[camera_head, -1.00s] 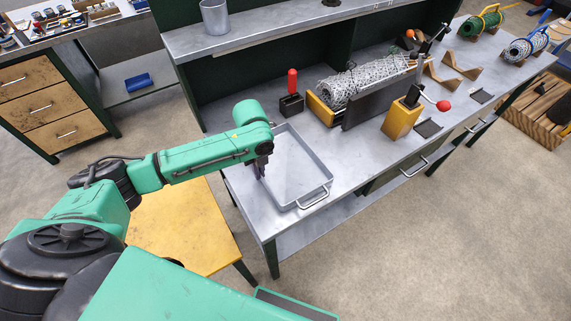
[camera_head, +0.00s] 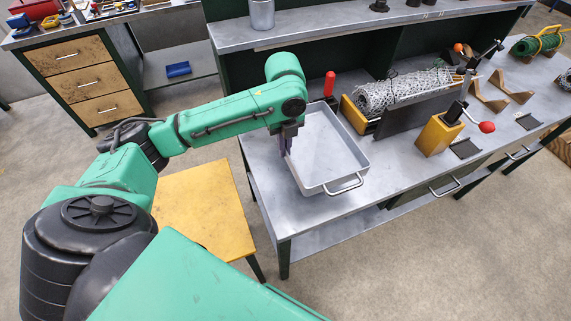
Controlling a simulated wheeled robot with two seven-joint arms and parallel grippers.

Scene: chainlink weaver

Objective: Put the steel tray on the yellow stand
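The steel tray (camera_head: 327,162) is a shallow grey box with a bar handle on its near right side. It appears raised a little above the left end of the workbench and roughly level. My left gripper (camera_head: 286,150) is at the tray's left wall, pointing down, and appears shut on that wall; its fingertips are small and partly hidden. The yellow stand (camera_head: 203,210) is a low table with a bare, worn yellow top, left of the workbench and below my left arm. My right gripper is not in view.
The grey workbench (camera_head: 310,218) holds a red-handled clamp (camera_head: 329,85), a roll of wire mesh (camera_head: 402,90) and a yellow block (camera_head: 438,134) right of the tray. A metal cup (camera_head: 262,14) stands on the shelf. Drawers (camera_head: 85,80) stand at the back left.

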